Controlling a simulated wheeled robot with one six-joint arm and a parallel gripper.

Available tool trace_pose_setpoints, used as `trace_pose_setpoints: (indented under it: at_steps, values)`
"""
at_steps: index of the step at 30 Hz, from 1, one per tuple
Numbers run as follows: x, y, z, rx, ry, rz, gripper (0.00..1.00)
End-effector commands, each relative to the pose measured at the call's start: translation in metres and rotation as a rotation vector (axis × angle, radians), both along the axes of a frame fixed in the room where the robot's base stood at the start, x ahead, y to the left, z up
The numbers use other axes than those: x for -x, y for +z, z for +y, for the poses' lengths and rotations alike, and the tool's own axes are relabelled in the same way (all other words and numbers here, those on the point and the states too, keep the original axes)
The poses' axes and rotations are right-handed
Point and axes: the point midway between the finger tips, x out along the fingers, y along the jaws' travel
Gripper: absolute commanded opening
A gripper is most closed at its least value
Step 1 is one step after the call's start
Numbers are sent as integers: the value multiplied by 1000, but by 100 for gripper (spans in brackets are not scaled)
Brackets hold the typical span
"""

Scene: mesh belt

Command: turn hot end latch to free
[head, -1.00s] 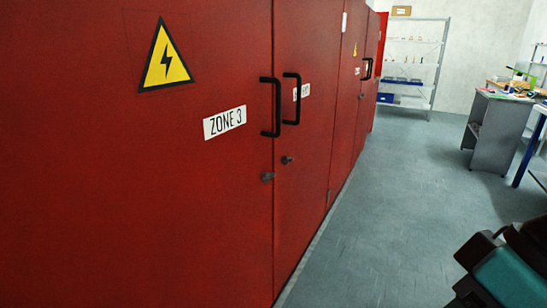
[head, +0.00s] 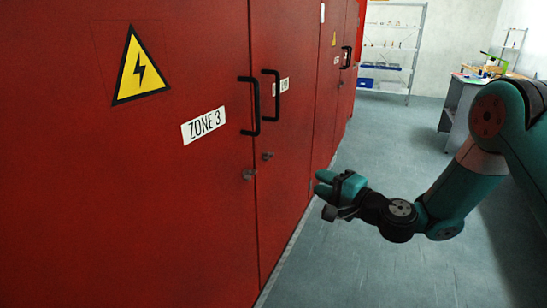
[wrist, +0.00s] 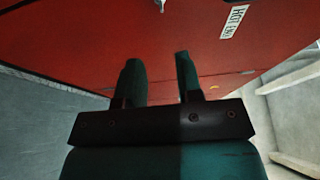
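The red door with the partly hidden white label (head: 284,86) has a small grey latch (head: 267,156) below its black handle (head: 273,95). In the wrist view a HOT END label (wrist: 234,21) shows tilted on the red door, with a small grey fitting (wrist: 248,72) near it; I cannot tell for certain that it is the latch. My gripper (head: 323,192) is right of the latch in the head view, apart from the doors. In the wrist view its two fingers (wrist: 158,62) stand apart with nothing between them.
The ZONE 3 door (head: 190,210) has its own handle (head: 250,106) and grey latch (head: 248,174). Grey floor (head: 365,270) is clear beside the cabinets. Shelving (head: 392,50) and a grey bench (head: 455,105) stand farther back.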

Motion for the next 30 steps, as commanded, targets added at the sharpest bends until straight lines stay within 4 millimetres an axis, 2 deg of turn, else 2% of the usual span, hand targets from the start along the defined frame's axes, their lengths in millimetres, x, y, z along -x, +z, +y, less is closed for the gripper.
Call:
trace_pose_setpoints:
  at_steps: [5, 21, 30]
  values:
    - [-16, 5, 20, -2, 3, -4, 33]
    - [-93, 3, 106, 1, 4, -4, 33]
    - [-113, 1, 125, 1, 2, -1, 33]
